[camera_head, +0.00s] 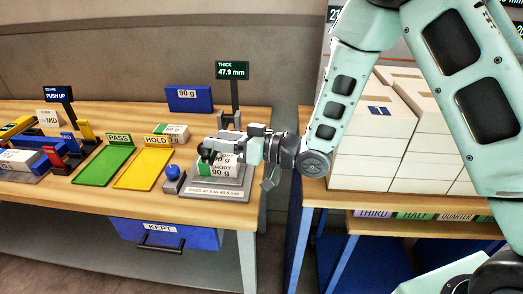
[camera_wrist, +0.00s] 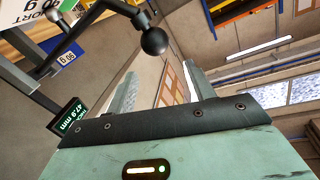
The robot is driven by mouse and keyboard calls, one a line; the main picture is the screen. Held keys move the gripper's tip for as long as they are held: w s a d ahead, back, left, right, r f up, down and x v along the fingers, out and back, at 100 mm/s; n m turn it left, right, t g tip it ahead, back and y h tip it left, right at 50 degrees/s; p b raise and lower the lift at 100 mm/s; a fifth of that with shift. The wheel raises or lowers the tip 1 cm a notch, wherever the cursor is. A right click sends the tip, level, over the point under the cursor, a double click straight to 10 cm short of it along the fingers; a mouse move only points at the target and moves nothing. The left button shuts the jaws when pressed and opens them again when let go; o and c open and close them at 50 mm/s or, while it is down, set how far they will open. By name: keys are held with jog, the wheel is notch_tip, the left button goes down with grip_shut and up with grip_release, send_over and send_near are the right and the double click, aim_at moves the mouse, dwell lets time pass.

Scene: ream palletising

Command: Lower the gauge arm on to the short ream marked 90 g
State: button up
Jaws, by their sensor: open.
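The short ream marked 90 g (camera_head: 220,169) lies on the grey gauge base (camera_head: 215,192), partly behind my gripper; its label also shows upside down in the wrist view (camera_wrist: 92,25). The gauge arm's black ball knob (camera_head: 208,155) is at the ream's upper left, and in the wrist view the knob (camera_wrist: 154,40) appears beyond my fingertips, with its dark bar running to the upper left. The thickness display (camera_head: 232,70) reads 47.9 mm. My gripper (camera_head: 228,149) is open beside the knob, its two pale fingers apart in the wrist view (camera_wrist: 160,85). Contact between arm and ream is unclear.
A blue button (camera_head: 172,173) stands left of the base. A green PASS mat (camera_head: 103,166) and a yellow HOLD mat (camera_head: 143,168) lie further left; a ream (camera_head: 176,131) is behind HOLD. A blue 90 g sign (camera_head: 188,98) stands behind. Stacked white reams (camera_head: 375,150) are right.

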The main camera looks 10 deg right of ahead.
jog(key=b+v, duration=0.2)
jog(key=v, duration=0.8)
jog(key=shift+d, duration=0.2)
jog(key=shift+s, duration=0.1)
